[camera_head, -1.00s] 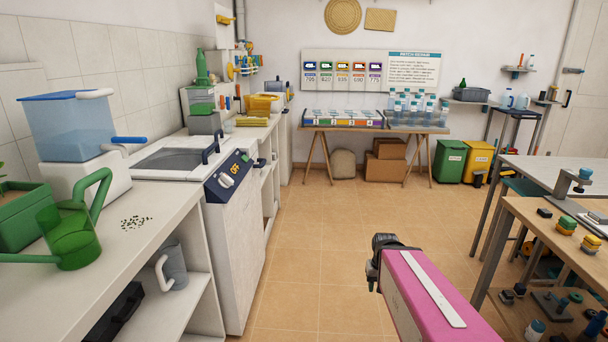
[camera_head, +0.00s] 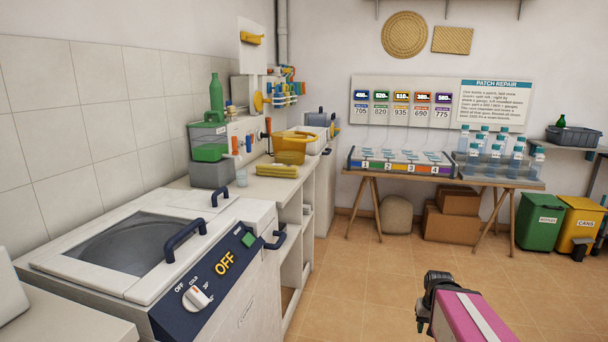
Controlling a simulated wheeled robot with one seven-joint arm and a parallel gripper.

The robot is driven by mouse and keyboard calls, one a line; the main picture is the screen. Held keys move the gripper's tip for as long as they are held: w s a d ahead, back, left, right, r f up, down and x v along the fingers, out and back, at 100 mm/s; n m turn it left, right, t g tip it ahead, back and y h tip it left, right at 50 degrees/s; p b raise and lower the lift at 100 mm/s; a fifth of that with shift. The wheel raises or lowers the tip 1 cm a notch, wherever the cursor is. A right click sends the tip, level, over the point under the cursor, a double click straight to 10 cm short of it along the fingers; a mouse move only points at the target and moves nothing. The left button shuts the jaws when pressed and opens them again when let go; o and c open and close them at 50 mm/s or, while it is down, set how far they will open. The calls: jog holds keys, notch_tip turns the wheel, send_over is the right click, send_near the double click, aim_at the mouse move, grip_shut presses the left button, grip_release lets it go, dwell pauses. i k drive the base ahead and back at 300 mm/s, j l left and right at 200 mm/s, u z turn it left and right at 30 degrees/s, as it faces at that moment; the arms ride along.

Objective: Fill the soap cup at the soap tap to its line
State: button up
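A tank of green liquid (camera_head: 208,143) stands on a grey block (camera_head: 212,174) at the far end of the left counter. Beside it is a pale wall panel with small blue and orange handles (camera_head: 249,143); I cannot tell which part is the soap tap. A small clear cup (camera_head: 241,177) stands on the counter below the panel. It looks empty, and its line is too small to see. My gripper (camera_head: 434,290) is low at the right of centre, over the floor, far from the cup. Its fingers are too dark and small to read.
A top-loading washer (camera_head: 240,312) with a dial and raised handles stands at the near left. A yellow basin (camera_head: 292,148) and folded yellow cloths (camera_head: 276,171) lie on the counter beyond the cup. A trestle table (camera_head: 400,172) stands at the back. The tiled floor (camera_head: 345,290) between is clear.

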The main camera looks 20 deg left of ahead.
aim_at(234, 139)
jog(key=i+u, duration=0.1)
jog(key=i, duration=0.75)
jog(key=i+l+u, duration=0.1)
jog(key=i, duration=0.8)
jog(key=u, duration=0.45)
jog(key=i+u, duration=0.1)
jog(key=u, duration=0.35)
jog(key=l+u, duration=0.1)
jog(key=u, duration=0.85)
jog(key=l+u, duration=0.15)
jog(key=u, duration=0.3)
jog(key=i, duration=0.05)
